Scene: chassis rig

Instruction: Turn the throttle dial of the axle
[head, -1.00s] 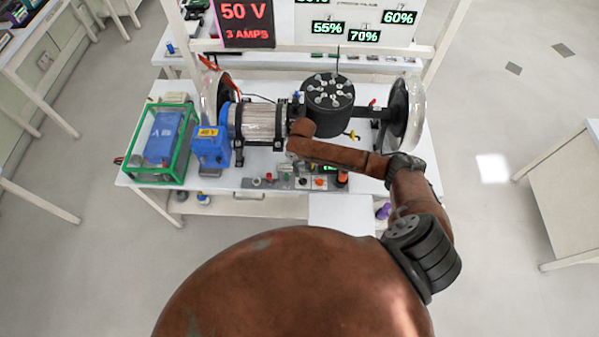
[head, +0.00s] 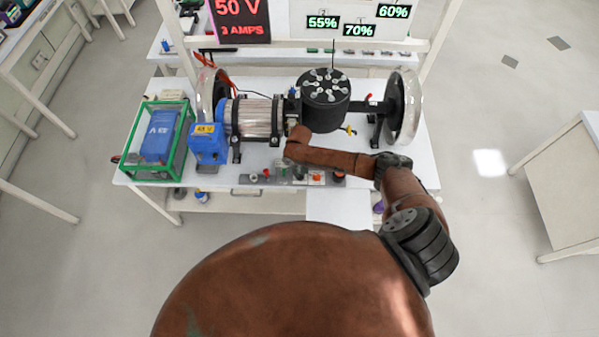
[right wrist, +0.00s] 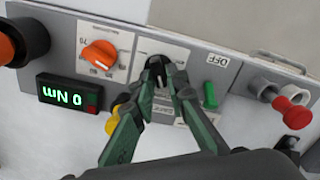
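The control panel (head: 306,180) lies along the front edge of the bench under the axle assembly (head: 258,118). In the right wrist view, an orange dial (right wrist: 100,54) with a number scale sits left of a black knob (right wrist: 157,70) on a pale plate. I cannot read which one is labelled as the throttle. My right gripper (right wrist: 161,78) has its narrowed green-grey fingers on both sides of the black knob and looks shut on it. The fingers partly hide the knob and plate. In the head view my arm hides most of this gripper. My left gripper is not in view.
A display reading 0 Nm (right wrist: 68,95) sits beside the orange dial. A green switch (right wrist: 210,95) and a red plug (right wrist: 292,110) are to the right. A green-framed box (head: 157,142) and blue unit (head: 207,145) stand left; a black cylinder (head: 325,108) stands behind.

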